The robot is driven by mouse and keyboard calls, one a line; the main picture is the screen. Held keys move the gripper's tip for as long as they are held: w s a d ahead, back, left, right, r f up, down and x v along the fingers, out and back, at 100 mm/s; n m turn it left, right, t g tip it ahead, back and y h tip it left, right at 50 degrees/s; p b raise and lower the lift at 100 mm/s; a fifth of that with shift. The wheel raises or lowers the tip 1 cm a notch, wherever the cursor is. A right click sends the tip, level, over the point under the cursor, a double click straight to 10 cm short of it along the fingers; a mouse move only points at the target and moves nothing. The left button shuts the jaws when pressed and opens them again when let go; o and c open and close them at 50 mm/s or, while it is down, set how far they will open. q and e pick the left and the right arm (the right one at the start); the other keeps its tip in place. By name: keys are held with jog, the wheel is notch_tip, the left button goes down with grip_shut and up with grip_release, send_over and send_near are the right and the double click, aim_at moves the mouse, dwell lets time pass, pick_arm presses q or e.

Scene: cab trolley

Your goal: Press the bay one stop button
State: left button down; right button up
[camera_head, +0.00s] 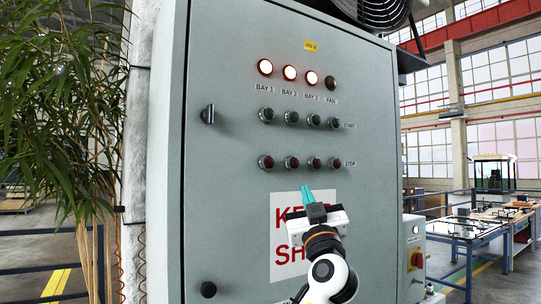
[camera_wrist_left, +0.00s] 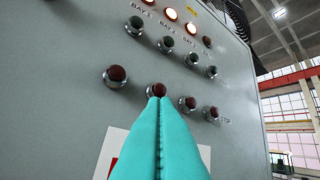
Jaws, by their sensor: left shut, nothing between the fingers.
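The bay one stop button (camera_head: 266,162) is the leftmost dark red button in the lower row on the grey cabinet door. In the left wrist view the bay one stop button (camera_wrist_left: 116,75) is up and left of the fingertips, clear of them. My left gripper (camera_head: 308,194) has teal fingers, shut and empty, below the stop row and right of that button. In the wrist view its tips (camera_wrist_left: 158,99) overlap the lower edge of the bay two stop button (camera_wrist_left: 157,90); I cannot tell whether they touch. My right gripper is not in view.
Green start buttons (camera_head: 290,117) sit above the stop row. The bay one lamp (camera_head: 265,67) and the bay two and three lamps glow; the fan lamp (camera_head: 330,83) is dark. A door knob (camera_head: 208,115) sticks out at left, near a leafy plant (camera_head: 60,110).

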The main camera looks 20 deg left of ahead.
aim_at(270, 163)
pick_arm(q)
jog(key=s+r+n+y, duration=0.2)
jog(key=s+r, duration=0.1)
jog(key=r, duration=0.3)
jog(key=shift+s+r+y, duration=0.15)
jog(key=shift+s+y, duration=0.25)
jog(key=shift+a, duration=0.1)
jog(key=shift+n, duration=0.3)
jog(key=shift+w+a+p, duration=0.3)
jog(key=shift+w+a, duration=0.6)
jog(key=shift+a, duration=0.25)
jog(key=shift+w+a+p, duration=0.25)
jog(key=shift+w+a, duration=0.7)
jog(key=shift+a, duration=0.2)
jog(key=shift+w+a+p, duration=0.3)
jog(key=shift+w+a, duration=0.6)
jog(key=shift+a, duration=0.25)
